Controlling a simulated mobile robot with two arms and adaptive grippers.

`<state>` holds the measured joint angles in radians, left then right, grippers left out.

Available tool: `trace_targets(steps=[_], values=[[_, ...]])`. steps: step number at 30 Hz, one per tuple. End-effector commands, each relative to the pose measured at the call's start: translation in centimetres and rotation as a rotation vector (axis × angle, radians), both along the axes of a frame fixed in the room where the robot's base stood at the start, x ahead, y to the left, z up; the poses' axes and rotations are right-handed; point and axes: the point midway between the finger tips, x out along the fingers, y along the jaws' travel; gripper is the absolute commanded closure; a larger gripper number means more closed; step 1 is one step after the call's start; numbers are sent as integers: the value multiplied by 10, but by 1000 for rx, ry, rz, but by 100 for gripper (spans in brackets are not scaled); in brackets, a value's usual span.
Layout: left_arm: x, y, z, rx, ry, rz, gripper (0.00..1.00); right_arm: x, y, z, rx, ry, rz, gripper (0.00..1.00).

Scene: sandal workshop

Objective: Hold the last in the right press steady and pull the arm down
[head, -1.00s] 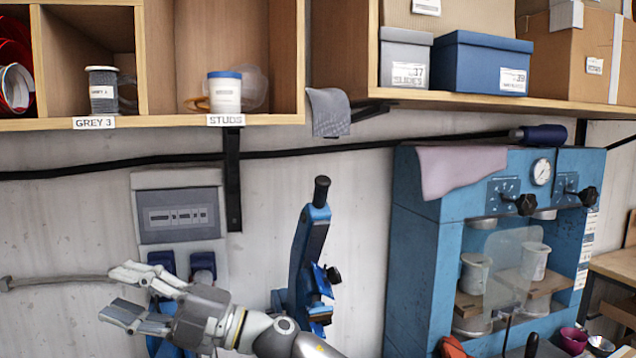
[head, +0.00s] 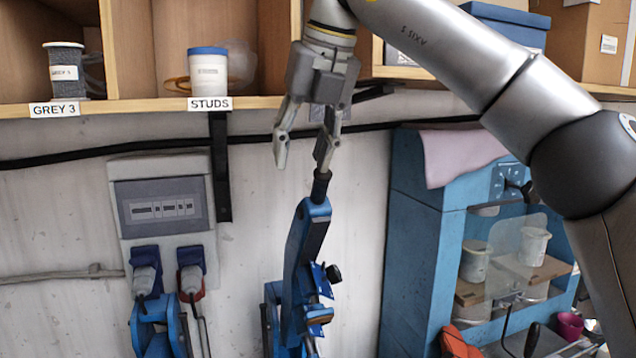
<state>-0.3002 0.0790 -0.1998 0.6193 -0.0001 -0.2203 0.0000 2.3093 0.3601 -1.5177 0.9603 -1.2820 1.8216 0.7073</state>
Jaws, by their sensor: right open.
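The blue press (head: 303,265) stands in the lower middle of the head view. Its arm rises upright to a black handle (head: 320,188). My right gripper (head: 302,158) is open, fingers pointing down, just above the handle. Its right fingertip overlaps the handle's top in the picture; I cannot tell whether they touch. Its left finger is over bare wall, left of the handle. No last can be made out; the press's lower part is cut off by the frame's bottom edge. My left gripper is not in view.
A wooden shelf (head: 130,107) with a grey spool (head: 66,72) and a studs tub (head: 208,70) runs above. A wall socket box (head: 160,205) is at left, over another blue device (head: 155,325). A blue cabinet machine (head: 412,240) stands at right, partly behind my arm.

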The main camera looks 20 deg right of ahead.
Motion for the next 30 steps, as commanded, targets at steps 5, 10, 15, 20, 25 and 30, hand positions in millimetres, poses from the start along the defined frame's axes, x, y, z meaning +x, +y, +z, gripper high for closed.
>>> trace_targets(steps=[5,10,15,20,25,30], values=[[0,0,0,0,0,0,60,-17,-35,28,-56,-7,-110,56],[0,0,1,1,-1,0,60,-16,-41,23,-68,-5,-128,56],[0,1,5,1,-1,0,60,-6,-40,0,-68,-3,-125,56],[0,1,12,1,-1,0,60,5,-39,-26,-66,-2,-123,56],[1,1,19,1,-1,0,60,15,-37,-50,-65,-4,-123,56],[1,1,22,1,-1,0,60,21,-37,-64,-64,-4,-123,56]])
